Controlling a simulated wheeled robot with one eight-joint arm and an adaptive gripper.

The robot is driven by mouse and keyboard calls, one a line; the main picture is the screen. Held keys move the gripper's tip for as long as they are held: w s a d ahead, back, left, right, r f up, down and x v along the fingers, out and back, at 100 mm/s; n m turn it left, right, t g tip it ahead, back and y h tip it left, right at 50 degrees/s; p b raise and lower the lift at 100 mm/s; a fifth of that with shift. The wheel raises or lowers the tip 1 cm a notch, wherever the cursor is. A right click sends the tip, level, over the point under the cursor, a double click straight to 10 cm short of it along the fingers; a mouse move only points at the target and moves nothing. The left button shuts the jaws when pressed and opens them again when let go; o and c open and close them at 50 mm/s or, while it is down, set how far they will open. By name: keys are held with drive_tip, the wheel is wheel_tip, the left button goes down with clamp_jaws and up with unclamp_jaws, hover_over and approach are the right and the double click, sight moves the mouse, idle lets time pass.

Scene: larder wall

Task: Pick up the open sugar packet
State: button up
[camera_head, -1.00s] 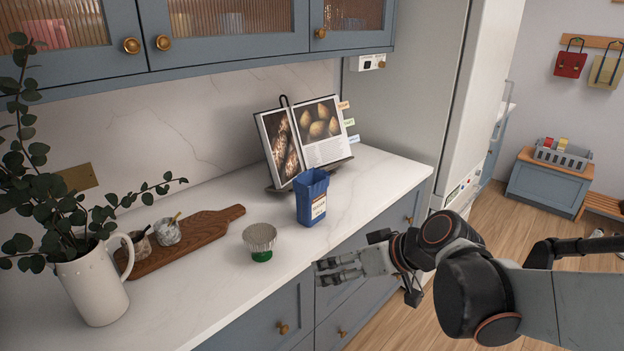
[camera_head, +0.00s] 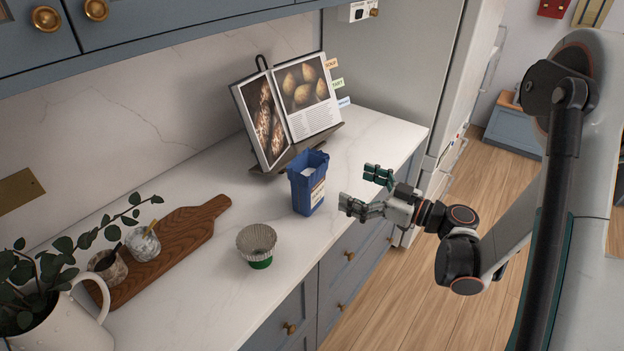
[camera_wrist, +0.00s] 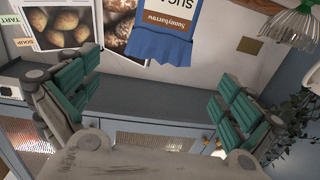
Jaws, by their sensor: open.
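The open sugar packet (camera_head: 307,184) is blue with a pale label. It stands upright on the white counter, its torn top open and white sugar showing inside. It also shows upside down at the top of the wrist view (camera_wrist: 168,32), between and beyond the fingers. My gripper (camera_head: 362,190) is open and empty, with green-padded fingers. It is to the right of the packet, apart from it, near the counter's front edge. In the wrist view the fingers (camera_wrist: 155,105) are spread wide.
A cookbook on a stand (camera_head: 290,112) is close behind the packet. Farther left are a wooden board (camera_head: 182,232) with two small pots and a white jug (camera_head: 62,322) of leaves.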

sight(319, 171)
drive_tip(key=x, duration=0.7)
drive_tip(key=shift+w+a, duration=0.2)
drive_tip(key=shift+a, duration=0.15)
drive_tip(key=shift+b+x, duration=1)
drive_tip(key=shift+x, duration=2)
drive_tip(key=c, duration=1.9)
drive_tip(key=shift+r, duration=0.15)
